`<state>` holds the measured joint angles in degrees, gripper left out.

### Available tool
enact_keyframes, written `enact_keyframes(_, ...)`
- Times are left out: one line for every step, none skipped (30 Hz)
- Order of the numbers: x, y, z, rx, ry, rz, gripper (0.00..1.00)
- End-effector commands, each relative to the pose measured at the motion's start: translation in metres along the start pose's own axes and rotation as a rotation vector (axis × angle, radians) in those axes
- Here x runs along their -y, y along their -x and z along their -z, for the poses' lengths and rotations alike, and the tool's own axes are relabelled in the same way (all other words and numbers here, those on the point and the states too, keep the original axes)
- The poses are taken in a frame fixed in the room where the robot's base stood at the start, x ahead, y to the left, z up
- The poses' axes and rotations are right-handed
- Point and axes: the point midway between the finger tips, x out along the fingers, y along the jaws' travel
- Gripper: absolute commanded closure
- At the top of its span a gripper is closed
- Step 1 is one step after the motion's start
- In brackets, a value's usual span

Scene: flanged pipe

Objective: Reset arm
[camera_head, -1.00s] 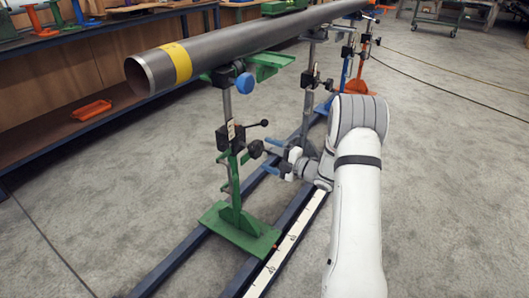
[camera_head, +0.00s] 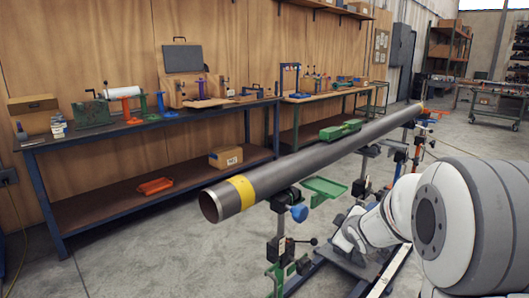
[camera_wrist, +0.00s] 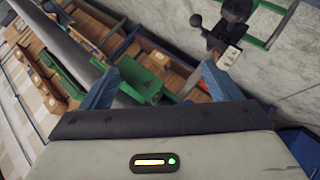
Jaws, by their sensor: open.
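My gripper (camera_wrist: 158,82) is open in the wrist view, with its two blue fingers spread apart. A green object (camera_wrist: 143,86) shows in the gap between them, seemingly beyond the fingers; I see no grip on it. In the head view my white arm fills the lower right, and the fingers cannot be made out there. A long grey pipe (camera_head: 320,155) with a yellow band lies raised on several stands, left of my arm. A green tray (camera_head: 325,187) sticks out below the pipe near its banded end.
A workbench (camera_head: 150,128) with tools runs along the wooden wall. Its lower shelf holds an orange tray (camera_head: 155,186) and a cardboard box (camera_head: 226,157). A green tray-like piece (camera_head: 341,130) appears behind the pipe. Grey floor (camera_head: 130,250) is clear at front left.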

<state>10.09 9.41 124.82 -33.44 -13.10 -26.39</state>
Motion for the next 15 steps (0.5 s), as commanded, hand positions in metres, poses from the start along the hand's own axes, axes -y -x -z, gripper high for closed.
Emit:
enact_keyframes(-0.014, 0.037, 0.012, 0.056, -0.070, 0.012, 0.16)
enact_keyframes(-0.014, 0.054, 0.012, 0.096, -0.117, 0.023, 0.16)
enact_keyframes(-0.013, 0.077, 0.013, 0.146, -0.182, 0.040, 0.16)
enact_keyframes(-0.012, 0.094, 0.013, 0.184, -0.231, 0.054, 0.16)
enact_keyframes(-0.010, 0.111, 0.013, 0.222, -0.281, 0.069, 0.16)
enact_keyframes(-0.005, 0.135, 0.014, 0.271, -0.346, 0.091, 0.16)
enact_keyframes(-0.002, 0.153, 0.014, 0.308, -0.395, 0.108, 0.16)
enact_keyframes(0.003, 0.171, 0.015, 0.343, -0.444, 0.127, 0.16)
enact_keyframes(0.010, 0.195, 0.016, 0.391, -0.507, 0.154, 0.16)
enact_keyframes(0.015, 0.212, 0.017, 0.425, -0.552, 0.174, 0.16)
enact_keyframes(0.022, 0.230, 0.018, 0.458, -0.596, 0.195, 0.16)
enact_keyframes(0.030, 0.251, 0.019, 0.501, -0.650, 0.224, 0.16)
enact_keyframes(0.036, 0.266, 0.020, 0.529, -0.687, 0.244, 0.16)
enact_keyframes(0.043, 0.280, 0.020, 0.557, -0.720, 0.265, 0.16)
enact_keyframes(0.051, 0.296, 0.021, 0.591, -0.760, 0.290, 0.16)
